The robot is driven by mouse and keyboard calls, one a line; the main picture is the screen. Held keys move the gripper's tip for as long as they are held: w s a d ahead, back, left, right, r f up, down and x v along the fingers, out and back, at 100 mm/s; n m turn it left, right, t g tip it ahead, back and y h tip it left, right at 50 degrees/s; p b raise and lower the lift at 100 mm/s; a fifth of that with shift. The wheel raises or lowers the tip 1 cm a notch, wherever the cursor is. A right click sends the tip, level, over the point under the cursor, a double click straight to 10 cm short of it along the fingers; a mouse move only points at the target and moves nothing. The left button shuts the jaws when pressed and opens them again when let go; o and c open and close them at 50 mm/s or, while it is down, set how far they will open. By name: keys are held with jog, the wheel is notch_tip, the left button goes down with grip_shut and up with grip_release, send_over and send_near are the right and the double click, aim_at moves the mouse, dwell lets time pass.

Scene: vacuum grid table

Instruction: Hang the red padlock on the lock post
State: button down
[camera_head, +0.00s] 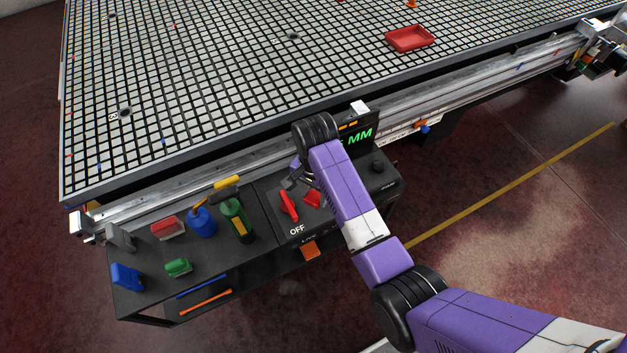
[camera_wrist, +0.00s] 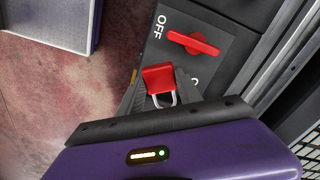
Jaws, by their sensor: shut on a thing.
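The red padlock (camera_wrist: 158,77) with a silver shackle is between my gripper's fingers (camera_wrist: 160,88) in the wrist view, its red body pointing away from my palm. My gripper is shut on it. In the head view the padlock (camera_head: 312,199) shows just right of the red switch handle (camera_head: 289,206), below my gripper (camera_head: 297,179). The switch handle (camera_wrist: 193,43) lies beside the padlock in the wrist view, near the OFF lettering. I cannot make out the lock post; my gripper or arm may hide it. I cannot tell the padlock's height above the panel.
A dark bench (camera_head: 150,262) left of the switch panel holds a blue bottle (camera_head: 202,222), a green bottle (camera_head: 236,218), a red box (camera_head: 168,228) and several small items. The display (camera_head: 358,137) stands behind my arm. The grid table (camera_head: 230,90) edge runs behind the bench.

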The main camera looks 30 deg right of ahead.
aim_at(311, 210)
jog(key=m, duration=0.1)
jog(key=w+m, duration=0.1)
jog(key=m, duration=0.1)
jog(key=shift+w+a+r+p, duration=0.1)
jog(key=shift+w+r+p, duration=0.15)
jog(key=shift+p, duration=0.15)
jog(key=shift+a+r, duration=0.1)
jog(key=shift+f+b, duration=2.5)
jog(key=shift+f, duration=2.05)
jog(key=shift+f, duration=0.1)
jog(key=c, duration=0.7)
grip_release()
jog(key=shift+r, duration=3.9)
